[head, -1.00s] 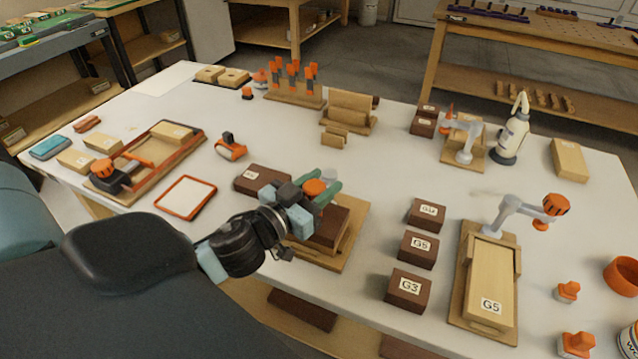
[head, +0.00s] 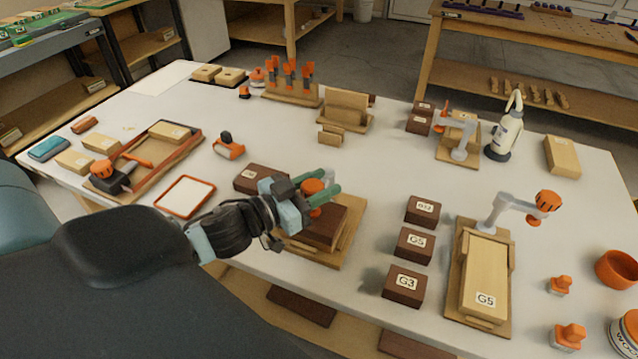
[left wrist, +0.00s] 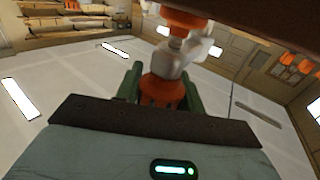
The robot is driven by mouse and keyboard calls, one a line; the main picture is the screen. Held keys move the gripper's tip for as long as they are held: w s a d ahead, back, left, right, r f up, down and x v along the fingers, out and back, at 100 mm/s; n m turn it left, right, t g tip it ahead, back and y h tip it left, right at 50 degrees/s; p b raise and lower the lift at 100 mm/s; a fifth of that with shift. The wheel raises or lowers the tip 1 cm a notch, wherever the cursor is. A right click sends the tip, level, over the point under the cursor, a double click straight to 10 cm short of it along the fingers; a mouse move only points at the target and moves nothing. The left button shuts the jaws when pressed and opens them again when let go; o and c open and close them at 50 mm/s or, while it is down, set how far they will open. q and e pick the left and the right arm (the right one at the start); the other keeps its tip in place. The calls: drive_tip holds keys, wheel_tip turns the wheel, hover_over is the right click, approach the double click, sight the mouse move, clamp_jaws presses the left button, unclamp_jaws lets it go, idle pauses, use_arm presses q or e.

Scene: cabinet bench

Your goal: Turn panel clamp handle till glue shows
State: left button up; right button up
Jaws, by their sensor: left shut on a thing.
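My left gripper (head: 318,194) is shut on the orange clamp handle (head: 312,186) above the near middle of the bench. In the left wrist view, the green fingers stand on both sides of the orange handle (left wrist: 162,92), with the pale clamp body behind it. Below the gripper, a dark brown block (head: 327,230) lies on a wooden base board (head: 347,247). My gripper and wrist hide most of this clamp and part of the block. I cannot make out any glue at the block's edges. My right gripper is not in view.
To the right, a second clamp (head: 508,208) with an orange handle stands over a pale G5 panel (head: 485,275). Several dark labelled blocks (head: 413,245) stand between the two fixtures. A white glue bottle (head: 506,132) stands farther back. A white orange-rimmed tray (head: 185,197) lies left of my gripper.

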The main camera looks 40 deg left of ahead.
sight(303, 193)
use_arm(q)
drive_tip(key=o, duration=1)
drive_tip(key=shift+c, duration=0.2)
drive_tip(key=shift+s+a, duration=0.15)
drive_tip(key=shift+s, duration=0.35)
drive_tip(key=shift+b+v, duration=0.3)
drive_tip(key=shift+v, duration=3.05)
drive_tip(key=shift+r, duration=0.1)
